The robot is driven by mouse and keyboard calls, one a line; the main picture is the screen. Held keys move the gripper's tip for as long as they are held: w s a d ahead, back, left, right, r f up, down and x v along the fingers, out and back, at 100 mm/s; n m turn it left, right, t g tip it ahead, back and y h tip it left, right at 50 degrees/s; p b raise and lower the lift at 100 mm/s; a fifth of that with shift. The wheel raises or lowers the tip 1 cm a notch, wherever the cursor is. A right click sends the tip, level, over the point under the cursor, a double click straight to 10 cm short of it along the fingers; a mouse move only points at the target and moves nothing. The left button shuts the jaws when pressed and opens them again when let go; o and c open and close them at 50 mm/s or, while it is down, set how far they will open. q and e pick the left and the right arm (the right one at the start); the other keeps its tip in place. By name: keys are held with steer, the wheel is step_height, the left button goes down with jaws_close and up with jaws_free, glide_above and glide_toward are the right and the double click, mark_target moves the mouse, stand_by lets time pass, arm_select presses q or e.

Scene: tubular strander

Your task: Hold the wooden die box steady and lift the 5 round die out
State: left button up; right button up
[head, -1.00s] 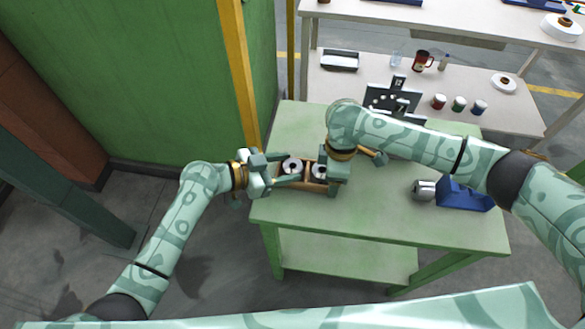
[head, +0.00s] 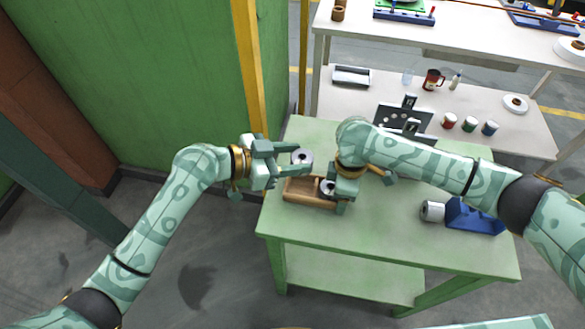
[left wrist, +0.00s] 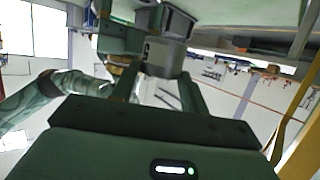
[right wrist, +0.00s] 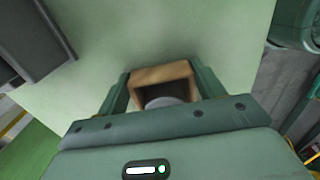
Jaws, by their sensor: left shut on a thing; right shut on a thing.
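The wooden die box (head: 302,200) sits on the green table, its left part empty. Another round grey die (head: 327,187) is in its right part. My right gripper (head: 343,192) is shut on the box's right end. In the right wrist view the box (right wrist: 162,74) shows between the fingers, with a grey round top inside. My left gripper (head: 304,158) is shut on a round grey die (head: 301,156) with a dark centre, held above and behind the box. The left wrist view shows this die (left wrist: 165,57) between the fingertips, with a mark I cannot read surely.
A blue holder (head: 474,216) and a grey cylinder (head: 432,211) stand on the right of the green table (head: 400,255). A dark plate fixture (head: 402,118) is at its back. A yellow post (head: 250,75) and green wall stand close behind my left arm.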

steer(key=o, duration=1.1)
step_height(320, 180, up, 12)
steer(key=shift+f, duration=0.1)
